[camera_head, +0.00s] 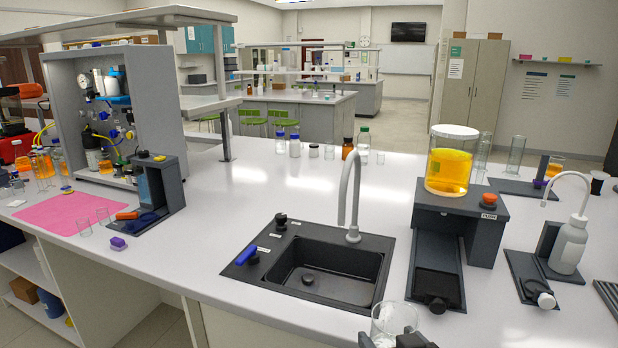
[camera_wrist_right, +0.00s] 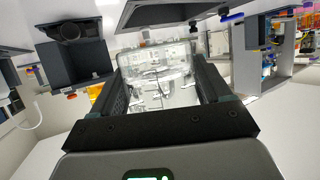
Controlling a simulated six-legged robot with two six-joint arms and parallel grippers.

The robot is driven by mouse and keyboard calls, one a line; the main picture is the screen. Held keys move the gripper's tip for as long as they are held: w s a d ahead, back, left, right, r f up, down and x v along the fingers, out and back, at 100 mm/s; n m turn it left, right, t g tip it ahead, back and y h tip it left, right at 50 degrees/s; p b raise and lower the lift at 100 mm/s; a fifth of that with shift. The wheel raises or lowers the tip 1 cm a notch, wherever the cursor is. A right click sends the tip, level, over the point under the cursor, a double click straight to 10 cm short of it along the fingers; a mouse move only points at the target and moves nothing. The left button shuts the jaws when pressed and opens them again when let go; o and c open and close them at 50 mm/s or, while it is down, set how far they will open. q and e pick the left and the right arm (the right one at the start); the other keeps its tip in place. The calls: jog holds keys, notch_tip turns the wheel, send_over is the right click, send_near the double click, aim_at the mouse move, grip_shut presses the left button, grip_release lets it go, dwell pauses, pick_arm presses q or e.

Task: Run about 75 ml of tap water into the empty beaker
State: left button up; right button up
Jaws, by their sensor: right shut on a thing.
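The clear glass beaker (camera_head: 393,318) is at the bottom edge of the head view, in front of the sink and below its right corner. It looks empty. My right gripper (camera_head: 398,341) is shut on it, with dark fingers either side. In the right wrist view the beaker (camera_wrist_right: 158,72) sits between the two fingers of my right gripper (camera_wrist_right: 160,88). The black sink (camera_head: 325,270) is set in the white bench. Its grey gooseneck tap (camera_head: 353,200) stands at the back rim. A blue-handled knob (camera_head: 247,255) and a black knob (camera_head: 281,220) are on the left rim. No water stream shows.
Right of the sink stands a dark dispenser (camera_head: 460,212) holding a jar of orange liquid (camera_head: 449,170). A white wash bottle (camera_head: 570,245) is farther right. A pink mat (camera_head: 80,212) and dark stand (camera_head: 158,190) lie left.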

pick_arm(q)
jog(key=shift+s, duration=0.35)
pick_arm(e)
jog(key=shift+s+d, duration=0.1)
jog(key=shift+s, duration=0.1)
jog(key=d+f+h, duration=0.1)
jog(key=d+f, duration=0.2)
jog(key=f, duration=0.2)
jog(key=d+f+m, duration=0.1)
jog(key=d+f, duration=0.1)
jog(key=f, duration=0.4)
jog(key=shift+w+d+h, duration=0.3)
jog(key=shift+d+h, duration=0.1)
dwell(0.5)
